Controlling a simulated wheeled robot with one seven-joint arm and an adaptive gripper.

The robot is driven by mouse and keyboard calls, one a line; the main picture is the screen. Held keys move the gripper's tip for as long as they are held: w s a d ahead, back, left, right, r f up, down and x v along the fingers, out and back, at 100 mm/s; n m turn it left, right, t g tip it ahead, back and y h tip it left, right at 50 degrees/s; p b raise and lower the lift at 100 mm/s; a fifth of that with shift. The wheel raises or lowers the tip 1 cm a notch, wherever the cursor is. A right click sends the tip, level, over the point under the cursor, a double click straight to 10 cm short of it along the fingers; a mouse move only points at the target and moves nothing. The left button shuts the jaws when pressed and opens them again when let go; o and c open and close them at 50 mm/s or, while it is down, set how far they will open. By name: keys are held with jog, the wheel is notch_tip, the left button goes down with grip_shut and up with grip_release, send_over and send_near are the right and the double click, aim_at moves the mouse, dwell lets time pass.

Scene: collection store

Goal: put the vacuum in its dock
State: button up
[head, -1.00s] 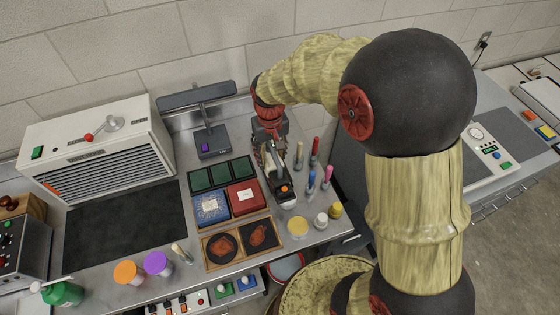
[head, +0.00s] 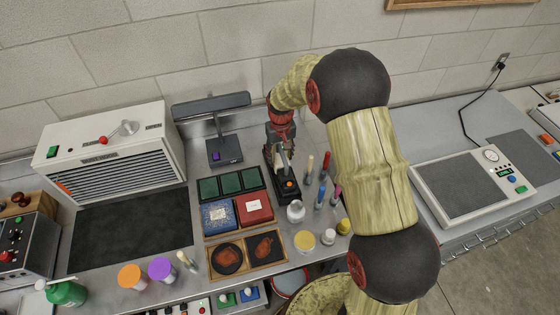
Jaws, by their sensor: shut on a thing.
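My gripper (head: 281,143) is at the back of the steel bench, right of the green-topped compartments. It is shut on the vacuum, a small dark handheld unit with a pale handle and an orange button (head: 289,184). The vacuum points toward the front of the bench, and its rear is partly hidden by my gripper. A black shape lies around and below it; I cannot tell whether this is the dock or part of the vacuum, nor whether the vacuum is seated.
Several upright coloured tools (head: 322,190) stand close on the right, with a white bottle (head: 295,212) in front. A grey lamp-like stand (head: 224,150) and a box tray (head: 235,205) are left. A scale (head: 472,183) stands on the right bench.

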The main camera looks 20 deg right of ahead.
aim_at(280, 160)
jog(key=shift+w+d+f, duration=0.1)
jog(key=shift+w+f, duration=0.4)
jog(key=shift+f, duration=1.55)
jog(key=shift+f, duration=0.1)
jog(key=o, duration=1.2)
jog(key=shift+f, duration=0.1)
jog(key=shift+o, duration=0.6)
